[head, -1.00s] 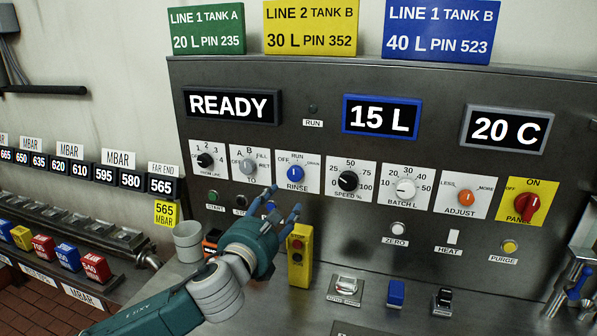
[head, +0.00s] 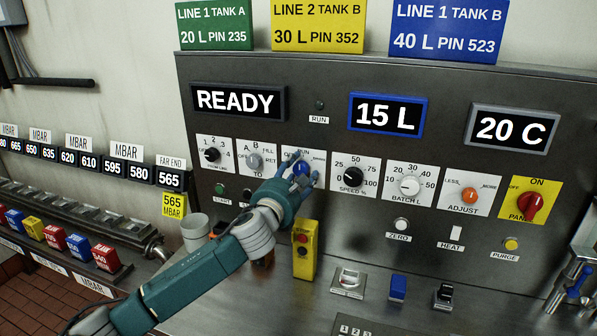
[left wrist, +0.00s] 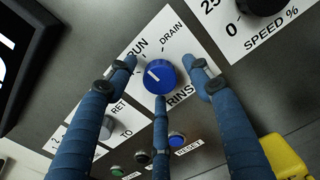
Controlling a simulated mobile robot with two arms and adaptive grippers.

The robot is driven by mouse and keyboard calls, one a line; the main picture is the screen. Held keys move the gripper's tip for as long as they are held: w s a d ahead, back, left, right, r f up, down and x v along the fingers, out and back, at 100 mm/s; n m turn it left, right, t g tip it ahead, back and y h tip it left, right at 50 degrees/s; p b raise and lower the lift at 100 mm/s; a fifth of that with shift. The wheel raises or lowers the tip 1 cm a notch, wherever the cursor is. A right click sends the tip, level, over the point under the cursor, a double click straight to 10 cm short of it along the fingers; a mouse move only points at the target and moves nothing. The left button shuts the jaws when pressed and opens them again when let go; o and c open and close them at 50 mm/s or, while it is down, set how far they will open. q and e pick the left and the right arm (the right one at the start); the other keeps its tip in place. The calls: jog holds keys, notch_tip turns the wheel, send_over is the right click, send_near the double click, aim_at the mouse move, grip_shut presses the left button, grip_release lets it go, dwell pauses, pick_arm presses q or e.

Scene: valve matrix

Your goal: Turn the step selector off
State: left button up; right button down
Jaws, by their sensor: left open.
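The blue knob (head: 302,170) sits on a white plate marked OFF, RUN, DRAIN and RINSE on the grey panel. It also shows in the left wrist view (left wrist: 160,77), its white mark pointing to the upper left, on the RUN side; the OFF label is hidden there behind a finger. My left gripper (head: 300,165) is at this knob with its blue fingers open and spread around it. In the left wrist view the fingertips (left wrist: 165,80) stand on either side of the knob with gaps to it, one more finger below. My right gripper is not in view.
Neighbouring knobs are the grey TO knob (head: 254,161) and the black SPEED knob (head: 354,177). The READY display (head: 238,102) is above. A yellow box with a red button (head: 303,257) stands below my gripper. A blue button (left wrist: 177,139) marked RESET is under the knob.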

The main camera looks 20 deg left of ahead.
pick_arm(q)
jog(key=c, duration=1.1)
jog(key=shift+c, duration=0.2)
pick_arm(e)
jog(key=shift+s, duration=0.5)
pick_arm(q)
jog(key=shift+f+n, duration=0.1)
jog(key=shift+n, duration=0.3)
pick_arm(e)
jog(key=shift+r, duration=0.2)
pick_arm(q)
jog(key=shift+n+p, duration=0.55)
jog(key=shift+n, duration=0.05)
jog(key=n, duration=0.2)
jog(key=shift+n+p, duration=0.3)
jog(key=shift+p, duration=0.1)
jog(key=n+p, duration=0.1)
jog(key=n, duration=0.4)
jog(key=shift+d+f, duration=0.1)
jog(key=shift+f, duration=0.05)
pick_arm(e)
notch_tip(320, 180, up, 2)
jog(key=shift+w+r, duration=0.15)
